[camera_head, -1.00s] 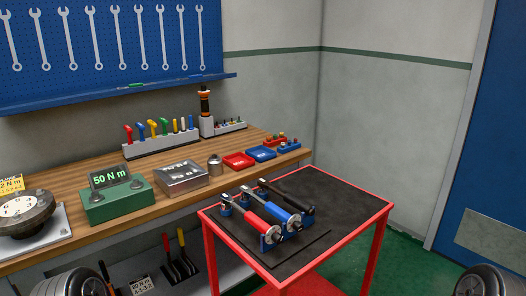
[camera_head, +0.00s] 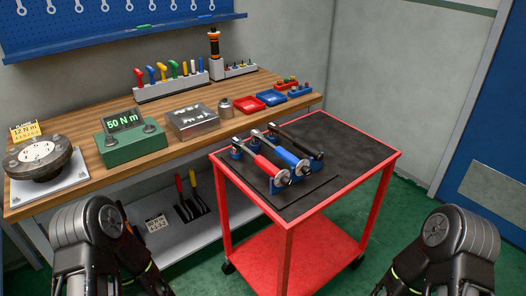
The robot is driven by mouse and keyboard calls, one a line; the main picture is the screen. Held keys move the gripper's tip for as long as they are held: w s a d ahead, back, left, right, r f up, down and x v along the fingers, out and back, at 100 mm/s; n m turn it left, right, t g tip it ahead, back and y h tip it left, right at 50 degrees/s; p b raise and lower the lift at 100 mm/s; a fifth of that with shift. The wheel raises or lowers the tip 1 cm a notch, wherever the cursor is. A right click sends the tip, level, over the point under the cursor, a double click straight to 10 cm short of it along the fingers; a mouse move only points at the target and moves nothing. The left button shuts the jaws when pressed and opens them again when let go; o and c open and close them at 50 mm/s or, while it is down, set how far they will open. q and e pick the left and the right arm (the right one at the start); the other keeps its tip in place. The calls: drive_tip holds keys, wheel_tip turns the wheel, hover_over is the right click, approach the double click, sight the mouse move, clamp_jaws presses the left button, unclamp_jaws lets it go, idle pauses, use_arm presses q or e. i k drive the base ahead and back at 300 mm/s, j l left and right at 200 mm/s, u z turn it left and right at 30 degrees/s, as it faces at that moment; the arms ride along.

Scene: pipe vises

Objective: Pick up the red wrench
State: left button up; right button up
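The red wrench (camera_head: 269,168) lies in a blue holder on the black top of the red cart (camera_head: 332,188). It is the nearest-left of three torque wrenches lying side by side. The blue wrench (camera_head: 287,156) is beside it, and the black wrench (camera_head: 298,142) lies beyond. My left arm shows at the lower left and my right arm at the lower right, both well apart from the cart. The fingers of both grippers are not visible.
A wooden bench (camera_head: 90,176) runs along the wall behind the cart. It carries a green torque tester (camera_head: 132,142), a grey metal box (camera_head: 192,119), red and blue trays and a rack of coloured-handled tools. The cart top's right part is clear.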

sight(238, 144)
drive_tip(key=i+l+u, duration=0.1)
drive_tip(key=l+u, duration=0.15)
drive_tip(key=l, duration=0.9)
drive_tip(key=l+u, duration=0.2)
drive_tip(key=l, duration=0.9)
drive_tip(key=l+u, duration=0.25)
drive_tip(key=l, duration=0.9)
drive_tip(key=k, duration=0.1)
